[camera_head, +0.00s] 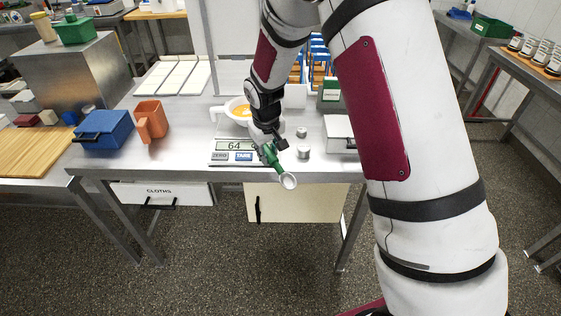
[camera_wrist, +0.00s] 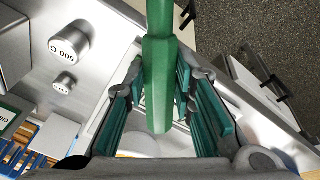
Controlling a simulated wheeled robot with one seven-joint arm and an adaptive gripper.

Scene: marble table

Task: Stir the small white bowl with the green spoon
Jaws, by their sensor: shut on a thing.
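The green spoon (camera_head: 273,158) is held in my gripper (camera_head: 268,146) above the front edge of the metal table. Its pale round head (camera_head: 289,181) points down and toward the front, past the edge. In the wrist view the spoon's green handle (camera_wrist: 157,85) runs between the fingers (camera_wrist: 163,100), which are shut on it; its head is out of that view. The small white bowl (camera_head: 230,107) with orange-yellow contents sits on the table behind and left of my gripper. My gripper and wrist hide part of its right side. The spoon is apart from the bowl.
A scale (camera_head: 222,157) reading 64 lies below my gripper. Metal weights (camera_head: 303,153) stand to the right, one marked 500 G in the wrist view (camera_wrist: 68,42). An orange jug (camera_head: 151,120) and blue box (camera_head: 103,130) stand left. A white box (camera_head: 338,128) is at right.

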